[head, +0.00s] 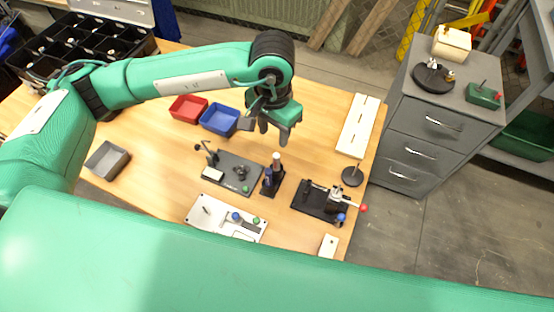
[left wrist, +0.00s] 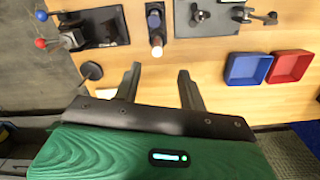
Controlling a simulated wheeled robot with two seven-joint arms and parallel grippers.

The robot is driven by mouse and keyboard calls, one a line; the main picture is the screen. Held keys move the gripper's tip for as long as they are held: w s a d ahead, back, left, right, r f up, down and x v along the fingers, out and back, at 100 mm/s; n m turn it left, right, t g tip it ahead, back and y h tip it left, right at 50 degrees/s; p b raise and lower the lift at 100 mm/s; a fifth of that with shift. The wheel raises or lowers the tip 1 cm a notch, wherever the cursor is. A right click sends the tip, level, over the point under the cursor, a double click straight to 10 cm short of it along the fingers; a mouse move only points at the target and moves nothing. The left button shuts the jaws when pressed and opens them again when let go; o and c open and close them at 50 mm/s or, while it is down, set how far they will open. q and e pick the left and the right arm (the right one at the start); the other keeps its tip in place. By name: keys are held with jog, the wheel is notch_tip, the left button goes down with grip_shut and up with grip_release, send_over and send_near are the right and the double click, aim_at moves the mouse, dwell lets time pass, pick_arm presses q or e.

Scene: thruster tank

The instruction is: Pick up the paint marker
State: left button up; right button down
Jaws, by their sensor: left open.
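A black holder (head: 268,188) stands near the middle of the table. An upright marker-like item with a pale top (head: 276,160) stands in or at it, with a blue-topped item (head: 267,174) beside it; I cannot tell for sure which is the paint marker. In the left wrist view the pale-topped item (left wrist: 156,50) is just beyond the gap between my fingers. My left gripper (head: 273,132) is open and empty above the table, behind the holder and apart from it. Its two fingers (left wrist: 158,74) show spread in the left wrist view. My right gripper is not in view.
A blue bin (head: 220,119) and a red bin (head: 188,108) stand left of the gripper. Dark fixture plates (head: 234,172) and (head: 318,203) flank the holder, and a white plate (head: 225,220) lies in front. A grey cabinet (head: 440,130) stands at the right.

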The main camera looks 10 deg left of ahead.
aim_at(276, 155)
pick_arm(q)
notch_tip(276, 155, down, 6)
jog(key=shift+p, duration=0.45)
jog(key=f, duration=0.1)
jog(key=f+p, duration=0.1)
jog(key=f, duration=0.1)
jog(key=f+p, duration=0.1)
jog(key=shift+w+d+f, duration=0.1)
jog(key=shift+d+f, duration=0.15)
jog(key=shift+f, duration=0.4)
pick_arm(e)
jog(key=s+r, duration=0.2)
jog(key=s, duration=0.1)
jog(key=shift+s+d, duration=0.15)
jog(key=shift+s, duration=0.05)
pick_arm(q)
jog(key=shift+c, duration=0.2)
grip_shut()
